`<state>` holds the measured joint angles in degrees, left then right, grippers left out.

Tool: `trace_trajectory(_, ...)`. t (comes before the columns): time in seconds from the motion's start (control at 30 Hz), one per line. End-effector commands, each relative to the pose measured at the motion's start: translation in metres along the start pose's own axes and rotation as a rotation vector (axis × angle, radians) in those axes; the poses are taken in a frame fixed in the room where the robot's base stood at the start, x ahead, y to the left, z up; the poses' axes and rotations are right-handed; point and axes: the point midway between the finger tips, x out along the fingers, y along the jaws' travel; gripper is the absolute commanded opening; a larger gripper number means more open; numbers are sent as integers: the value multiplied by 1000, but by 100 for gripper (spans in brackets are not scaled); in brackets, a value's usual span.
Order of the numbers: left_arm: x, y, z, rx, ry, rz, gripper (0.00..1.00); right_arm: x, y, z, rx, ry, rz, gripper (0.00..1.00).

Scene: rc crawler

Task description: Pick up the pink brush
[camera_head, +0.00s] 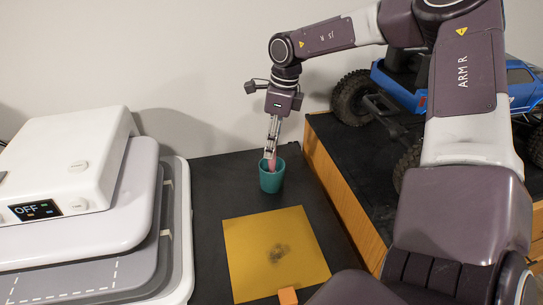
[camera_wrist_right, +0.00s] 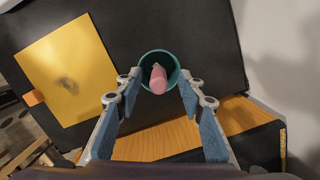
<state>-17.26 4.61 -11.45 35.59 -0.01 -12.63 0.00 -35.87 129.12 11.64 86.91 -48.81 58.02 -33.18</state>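The pink brush (camera_wrist_right: 158,80) stands in a teal cup (camera_head: 271,180) on the dark mat; only its pink upper part shows, and the cup hides the rest. In the head view the brush (camera_head: 271,165) shows just above the cup rim. My right gripper (camera_head: 270,155) points down over the cup. In the right wrist view my right gripper (camera_wrist_right: 160,78) is open, with one finger on each side of the brush and gaps between. I cannot tell how far the fingertips are above the rim. My left gripper is not in view.
A yellow cloth (camera_head: 245,240) with a dark stain lies in front of the cup, with an orange block (camera_head: 288,297) at its near edge. A white machine (camera_head: 70,150) reading OFF stands left. A blue crawler (camera_head: 520,85) sits on a raised wooden platform (camera_head: 340,185) at right.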

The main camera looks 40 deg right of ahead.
Motion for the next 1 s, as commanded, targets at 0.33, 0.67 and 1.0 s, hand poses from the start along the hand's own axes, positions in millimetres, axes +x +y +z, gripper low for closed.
trace_trajectory(0.33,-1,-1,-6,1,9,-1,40,4,0,0,0,-2,-1,29)
trace_trajectory(0.67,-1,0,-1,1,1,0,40,3,0,0,0,-2,-1,0)
trace_trajectory(1.0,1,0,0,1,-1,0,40,-1,0,2,0,-2,-2,0)
